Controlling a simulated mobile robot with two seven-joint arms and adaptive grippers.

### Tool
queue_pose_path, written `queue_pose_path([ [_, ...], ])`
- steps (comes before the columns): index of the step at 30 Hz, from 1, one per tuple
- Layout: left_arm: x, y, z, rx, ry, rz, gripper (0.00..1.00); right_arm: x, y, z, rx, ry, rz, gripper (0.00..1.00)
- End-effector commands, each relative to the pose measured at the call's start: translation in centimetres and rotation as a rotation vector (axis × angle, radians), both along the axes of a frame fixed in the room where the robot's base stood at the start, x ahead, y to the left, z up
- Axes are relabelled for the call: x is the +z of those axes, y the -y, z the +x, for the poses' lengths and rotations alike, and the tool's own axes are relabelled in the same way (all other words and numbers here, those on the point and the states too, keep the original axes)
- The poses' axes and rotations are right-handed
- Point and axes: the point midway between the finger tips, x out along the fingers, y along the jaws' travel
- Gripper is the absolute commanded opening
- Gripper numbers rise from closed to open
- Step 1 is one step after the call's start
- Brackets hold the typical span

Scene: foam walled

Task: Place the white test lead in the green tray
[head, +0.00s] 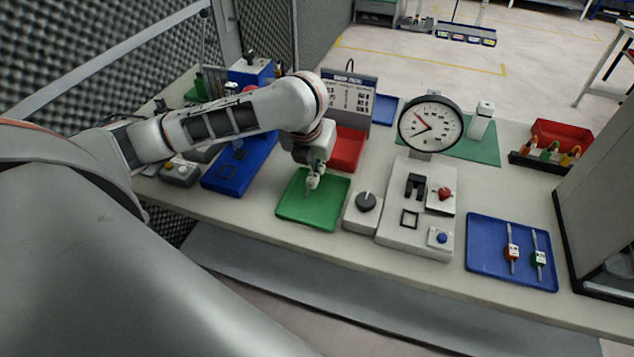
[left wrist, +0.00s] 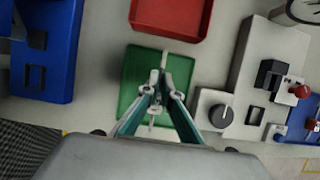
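The green tray (head: 328,212) lies flat on the bench, left of the grey knob box. My left gripper (head: 313,181) points down over the tray. In the left wrist view its fingers (left wrist: 158,88) come together on the white test lead (left wrist: 164,60). The thin light lead runs out on both sides of the fingertips, over the green tray (left wrist: 133,78). I cannot tell whether the lead touches the tray floor. My right gripper is in neither view.
A red tray (head: 346,150) lies behind the green one. A blue fixture (head: 232,172) stands left, the knob box (head: 363,212) right. A grey panel (head: 400,228) and gauge (head: 430,125) stand further right.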

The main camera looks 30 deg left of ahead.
Motion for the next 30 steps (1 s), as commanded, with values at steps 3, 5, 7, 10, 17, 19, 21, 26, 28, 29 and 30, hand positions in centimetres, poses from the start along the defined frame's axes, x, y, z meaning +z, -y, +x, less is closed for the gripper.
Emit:
queue_pose_path([
  [3,-1.8,0.1,0.0,0.001,-0.002,-0.002,0.00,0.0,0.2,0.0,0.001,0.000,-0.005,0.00],
  [5,-2.2,0.0,0.0,0.001,0.000,-0.001,0.00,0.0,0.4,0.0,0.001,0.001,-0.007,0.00],
  [7,-2.6,0.0,0.0,0.001,0.000,0.000,0.00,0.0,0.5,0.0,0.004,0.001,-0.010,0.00],
  [10,-3.8,0.0,-0.1,0.001,-0.003,-0.001,0.00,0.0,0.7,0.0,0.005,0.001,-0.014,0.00],
  [17,-6.2,0.0,0.0,0.001,0.000,0.000,0.00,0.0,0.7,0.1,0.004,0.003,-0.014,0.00],
  [19,-6.3,0.0,0.0,0.000,0.001,0.000,0.00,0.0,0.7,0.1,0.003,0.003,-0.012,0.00],
  [21,-6.3,0.0,0.0,0.000,0.002,0.000,0.00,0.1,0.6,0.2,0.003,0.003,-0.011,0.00],
  [26,-6.3,0.0,0.0,0.000,0.001,0.000,0.00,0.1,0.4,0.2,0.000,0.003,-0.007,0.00],
  [28,-6.5,0.0,0.0,0.000,0.001,0.000,0.00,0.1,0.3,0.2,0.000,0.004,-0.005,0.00],
  [29,-6.6,0.0,0.0,0.000,0.001,0.000,0.07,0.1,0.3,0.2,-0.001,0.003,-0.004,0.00],
  [30,-6.5,0.0,0.0,0.000,0.001,-0.001,0.17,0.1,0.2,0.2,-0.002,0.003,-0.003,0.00],
])
